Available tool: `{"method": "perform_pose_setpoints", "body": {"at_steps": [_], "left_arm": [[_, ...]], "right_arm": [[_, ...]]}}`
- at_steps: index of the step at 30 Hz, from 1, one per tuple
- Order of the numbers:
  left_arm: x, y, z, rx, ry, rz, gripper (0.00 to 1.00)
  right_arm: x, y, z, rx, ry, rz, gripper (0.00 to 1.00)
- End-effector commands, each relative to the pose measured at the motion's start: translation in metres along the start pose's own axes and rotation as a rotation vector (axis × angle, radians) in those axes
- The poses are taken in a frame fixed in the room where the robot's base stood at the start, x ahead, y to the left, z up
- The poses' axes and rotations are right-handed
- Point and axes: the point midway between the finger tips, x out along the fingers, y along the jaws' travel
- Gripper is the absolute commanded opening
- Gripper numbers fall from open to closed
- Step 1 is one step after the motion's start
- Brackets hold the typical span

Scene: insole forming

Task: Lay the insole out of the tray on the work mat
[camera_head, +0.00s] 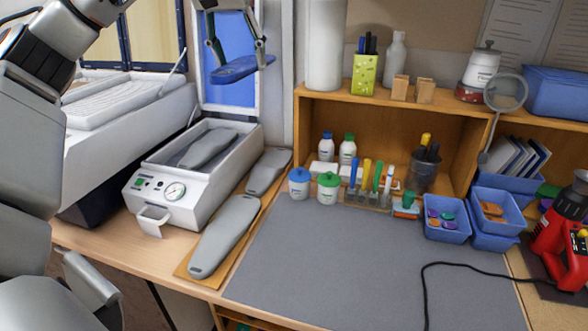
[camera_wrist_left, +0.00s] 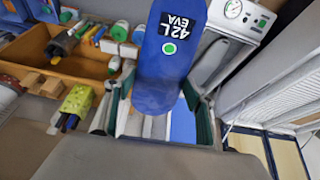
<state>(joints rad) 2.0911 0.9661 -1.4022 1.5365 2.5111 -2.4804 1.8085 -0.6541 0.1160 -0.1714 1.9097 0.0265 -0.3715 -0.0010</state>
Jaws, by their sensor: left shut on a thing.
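My left gripper (camera_head: 241,56) is high at the top of the head view, in front of the raised lid of the forming press. It is shut on a blue insole (camera_head: 234,70) and holds it in the air. In the left wrist view the insole (camera_wrist_left: 172,62) shows a black "42 L EVA" label and a green dot, and its end sits between the fingers. The grey work mat (camera_head: 340,250) lies on the bench to the right, with its middle bare. I cannot make out the insole tray.
The open press (camera_head: 195,190) holds a grey foot form. Two more grey forms (camera_head: 225,235) lie beside it. Bottles, pens and blue bins (camera_head: 446,222) line the mat's back edge. A black cable (camera_head: 426,285) crosses the mat's right part from a red tool (camera_head: 560,245).

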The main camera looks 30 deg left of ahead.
Motion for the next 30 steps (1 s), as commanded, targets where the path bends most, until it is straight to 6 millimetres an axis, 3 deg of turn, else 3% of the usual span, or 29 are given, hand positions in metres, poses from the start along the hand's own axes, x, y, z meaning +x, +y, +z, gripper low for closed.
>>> {"method": "perform_pose_setpoints", "body": {"at_steps": [1, 3, 13, 18, 21, 30], "left_arm": [[0.022, 0.009, 0.01, 0.008, -0.009, -0.001, 0.4], [0.047, 0.023, 0.024, 0.012, -0.01, 0.0, 0.4], [0.145, 0.08, 0.11, 0.045, -0.005, 0.017, 0.4], [0.173, 0.099, 0.153, 0.06, -0.002, 0.026, 0.4], [0.181, 0.105, 0.169, 0.064, -0.001, 0.028, 0.4], [0.212, 0.109, 0.191, 0.063, -0.006, 0.028, 0.4]], "right_arm": [[0.0, 0.0, 0.0, -0.002, 0.0, 0.0, 0.0], [0.0, 0.001, 0.001, -0.004, -0.001, 0.0, 0.0], [0.0, 0.002, 0.001, -0.008, -0.001, -0.001, 0.0], [0.0, 0.001, 0.001, -0.006, -0.001, -0.001, 0.0], [0.0, 0.001, 0.001, -0.005, -0.001, -0.001, 0.0], [0.0, -0.001, 0.0, 0.0, 0.0, -0.001, 0.0]]}}
